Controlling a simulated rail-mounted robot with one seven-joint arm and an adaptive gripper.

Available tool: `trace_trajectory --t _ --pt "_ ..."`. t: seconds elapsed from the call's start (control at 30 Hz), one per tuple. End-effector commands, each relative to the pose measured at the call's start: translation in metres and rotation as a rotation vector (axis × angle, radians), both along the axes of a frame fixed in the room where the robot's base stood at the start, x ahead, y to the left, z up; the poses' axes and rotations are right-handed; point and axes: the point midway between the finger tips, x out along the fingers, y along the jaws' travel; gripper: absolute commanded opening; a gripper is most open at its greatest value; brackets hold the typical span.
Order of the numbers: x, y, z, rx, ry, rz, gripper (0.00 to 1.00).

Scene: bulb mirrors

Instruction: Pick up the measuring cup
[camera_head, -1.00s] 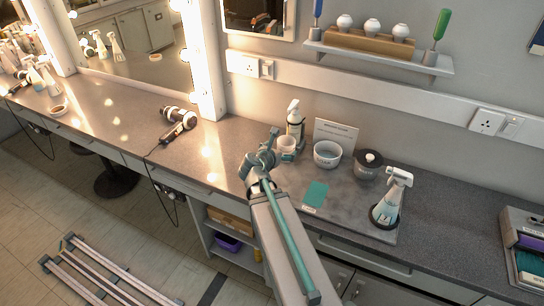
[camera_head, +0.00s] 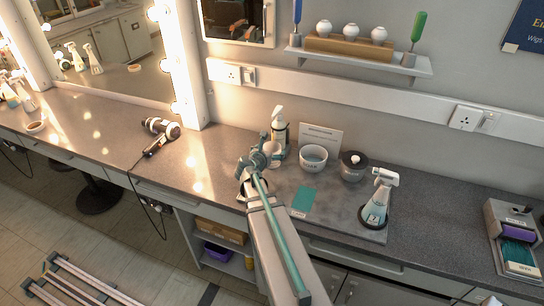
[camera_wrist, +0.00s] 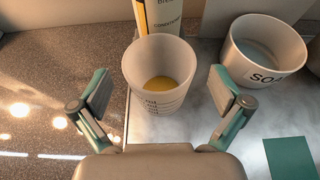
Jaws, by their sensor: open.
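The measuring cup (camera_wrist: 160,80) is a translucent white cup with printed marks and a little yellow liquid at its bottom. It stands upright on the grey tray, and in the head view (camera_head: 274,152) my arm partly hides it. My gripper (camera_wrist: 161,92) is open, with one finger on each side of the cup in the wrist view. Both fingers show a gap to the cup, and neither visibly touches it. In the head view my gripper (camera_head: 262,158) is just left of the cup.
A conditioner bottle (camera_wrist: 158,16) stands close behind the cup. A white labelled bowl (camera_wrist: 262,58) is at its right, with a teal card (camera_wrist: 290,157) in front. A dark lidded jar (camera_head: 352,168) and a spray bottle (camera_head: 376,200) stand farther right. The counter left is clear up to a hair dryer (camera_head: 160,130).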

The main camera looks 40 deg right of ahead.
Motion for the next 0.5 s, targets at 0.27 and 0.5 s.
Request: trace_trajectory --t 0.27,0.5 --pt "0.014 -0.022 -0.01 0.0 0.0 0.0 1.0" --pt "0.013 -0.022 -0.01 0.0 0.0 0.0 0.88"
